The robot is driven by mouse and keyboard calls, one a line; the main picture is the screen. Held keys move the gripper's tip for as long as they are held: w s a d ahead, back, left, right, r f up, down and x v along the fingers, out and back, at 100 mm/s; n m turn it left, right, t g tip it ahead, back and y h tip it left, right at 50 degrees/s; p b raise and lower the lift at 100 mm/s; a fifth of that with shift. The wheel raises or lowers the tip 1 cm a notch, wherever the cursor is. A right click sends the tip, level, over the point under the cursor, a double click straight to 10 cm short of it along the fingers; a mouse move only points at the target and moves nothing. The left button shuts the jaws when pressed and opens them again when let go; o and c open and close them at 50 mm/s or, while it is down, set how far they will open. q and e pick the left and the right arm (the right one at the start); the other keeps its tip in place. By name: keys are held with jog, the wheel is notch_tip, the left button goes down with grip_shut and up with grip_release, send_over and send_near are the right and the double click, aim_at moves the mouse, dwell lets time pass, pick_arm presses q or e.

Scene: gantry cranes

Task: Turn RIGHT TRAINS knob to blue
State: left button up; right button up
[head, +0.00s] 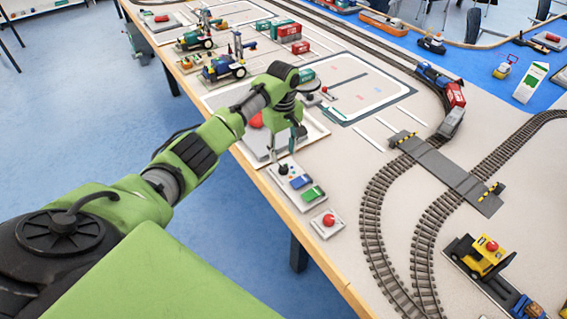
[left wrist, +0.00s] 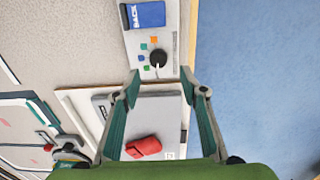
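A black round knob (left wrist: 158,58) with a light pointer mark sits on a pale control panel (left wrist: 170,35). Small orange, green and blue squares lie around its left side in the left wrist view. The mark seems to point toward the bottom of that view, not clearly at any square. The knob also shows in the head view (head: 283,169), on the panel near the table's edge. No knob label is readable. My left gripper (left wrist: 160,74) is open and empty, its fingertips apart on either side just short of the knob. My right gripper is not in view.
A separate red button (head: 328,220) stands nearby. A grey plate with a red piece (left wrist: 143,147) lies under my gripper. Tracks (head: 375,215) run to the right.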

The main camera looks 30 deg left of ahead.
aim_at(283, 167)
pick_arm(q)
notch_tip(283, 167, down, 5)
jog(key=shift+w+f, duration=0.1)
jog(key=shift+w, duration=0.05)
jog(key=shift+f, duration=0.85)
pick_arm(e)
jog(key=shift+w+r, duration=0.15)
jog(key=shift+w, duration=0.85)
pick_arm(q)
jog(key=c, duration=1.1)
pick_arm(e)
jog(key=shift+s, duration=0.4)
